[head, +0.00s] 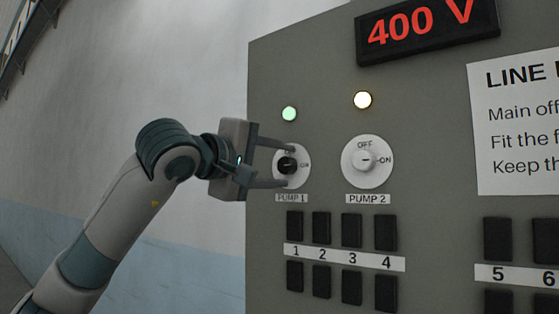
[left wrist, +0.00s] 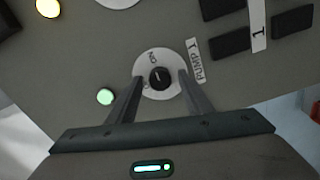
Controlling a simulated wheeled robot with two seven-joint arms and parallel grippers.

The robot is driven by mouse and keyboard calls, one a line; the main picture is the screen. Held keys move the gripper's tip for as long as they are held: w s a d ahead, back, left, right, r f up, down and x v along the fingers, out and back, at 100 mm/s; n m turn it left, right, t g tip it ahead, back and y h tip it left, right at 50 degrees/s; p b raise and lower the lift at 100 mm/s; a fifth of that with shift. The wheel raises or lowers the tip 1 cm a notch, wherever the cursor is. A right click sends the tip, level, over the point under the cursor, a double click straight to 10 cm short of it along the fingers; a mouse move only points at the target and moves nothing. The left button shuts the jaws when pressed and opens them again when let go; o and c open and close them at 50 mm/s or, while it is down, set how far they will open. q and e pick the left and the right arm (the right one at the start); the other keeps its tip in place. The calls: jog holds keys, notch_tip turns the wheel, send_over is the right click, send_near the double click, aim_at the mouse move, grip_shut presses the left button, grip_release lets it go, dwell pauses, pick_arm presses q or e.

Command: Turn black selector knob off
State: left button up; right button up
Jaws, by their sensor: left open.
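The black selector knob (head: 287,164) sits on a round white dial plate above the PUMP 1 label on the grey panel. It also shows in the left wrist view (left wrist: 160,78), between my fingers. My left gripper (head: 288,166) is open, with one finger on each side of the knob. I cannot tell whether either finger touches it. A light pointer mark shows on the knob in the left wrist view. The dial's lettering is partly hidden by the fingers. My right gripper is not in view.
A white PUMP 2 knob (head: 366,160) is beside it on the right. A green lamp (head: 289,114) and a yellowish lamp (head: 363,100) are lit above. Black breakers (head: 351,231) line the panel below. A red 400 V display (head: 427,27) is at the top.

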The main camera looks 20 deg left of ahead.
pick_arm(q)
jog(key=shift+w, duration=0.25)
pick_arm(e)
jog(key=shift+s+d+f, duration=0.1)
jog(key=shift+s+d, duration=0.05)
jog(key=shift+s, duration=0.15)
pick_arm(q)
jog(key=c, duration=1.1)
jog(key=shift+o, duration=0.2)
jog(key=shift+d, duration=0.1)
